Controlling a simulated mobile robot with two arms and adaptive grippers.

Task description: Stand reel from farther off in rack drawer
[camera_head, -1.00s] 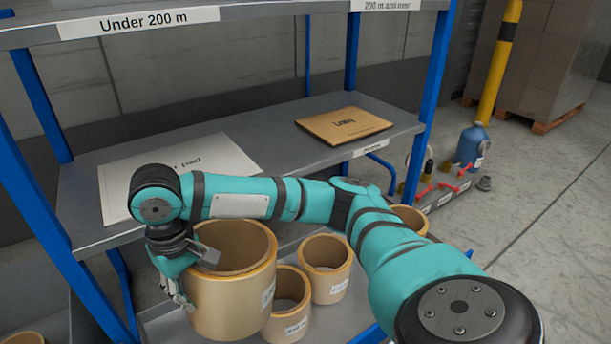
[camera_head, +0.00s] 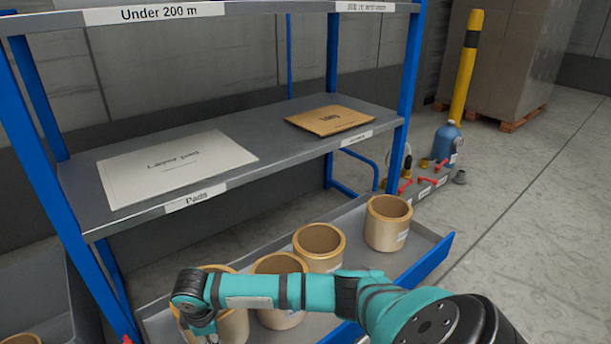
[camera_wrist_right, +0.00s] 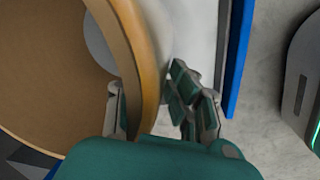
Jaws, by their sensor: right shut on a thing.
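The rack drawer (camera_head: 421,258) is a grey tray with a blue front edge, pulled out below the shelf. Cardboard-coloured reels stand upright in a row in it: a far one (camera_head: 388,224), a middle one (camera_head: 320,248) and a nearer one (camera_head: 282,316), partly hidden by my right arm. My right gripper (camera_head: 210,335) is shut on the wall of the nearest reel (camera_head: 236,328) at the left end of the row. In the wrist view the fingers (camera_wrist_right: 147,82) straddle this reel's rim (camera_wrist_right: 137,50). Its base is out of frame, so I cannot tell whether it touches the drawer floor. My left gripper is not in view.
The shelf above holds a white layer pad (camera_head: 175,168) and a brown flat pack (camera_head: 328,120). Blue rack posts (camera_head: 400,100) flank the drawer. A blue bottle (camera_head: 447,142) and red-handled fittings (camera_head: 404,187) stand right of the rack. Free drawer floor shows right of the far reel.

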